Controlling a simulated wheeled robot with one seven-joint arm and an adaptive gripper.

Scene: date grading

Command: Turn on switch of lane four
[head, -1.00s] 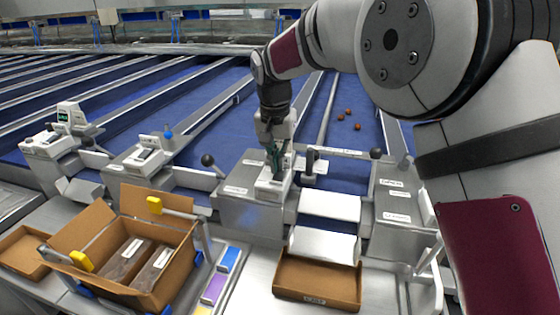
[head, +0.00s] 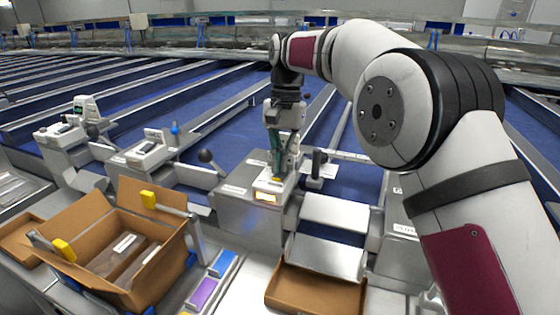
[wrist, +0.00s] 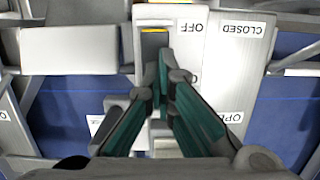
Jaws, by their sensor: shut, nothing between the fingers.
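A white switch housing (head: 272,186) sits on a grey metal cabinet (head: 243,210) at the lane end in the head view. A small panel (head: 267,197) on its near end glows orange. My gripper (head: 278,176) is shut, pointing down over the housing with its fingertips at the switch. In the wrist view the dark rocker switch (wrist: 154,45) has a yellow strip at its top edge, beside an OFF label. Contact is unclear. No lane number is legible.
An open cardboard box (head: 150,200) is front left. A brown tray (head: 315,292) lies in front. Similar switch housings (head: 147,150) stand further left.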

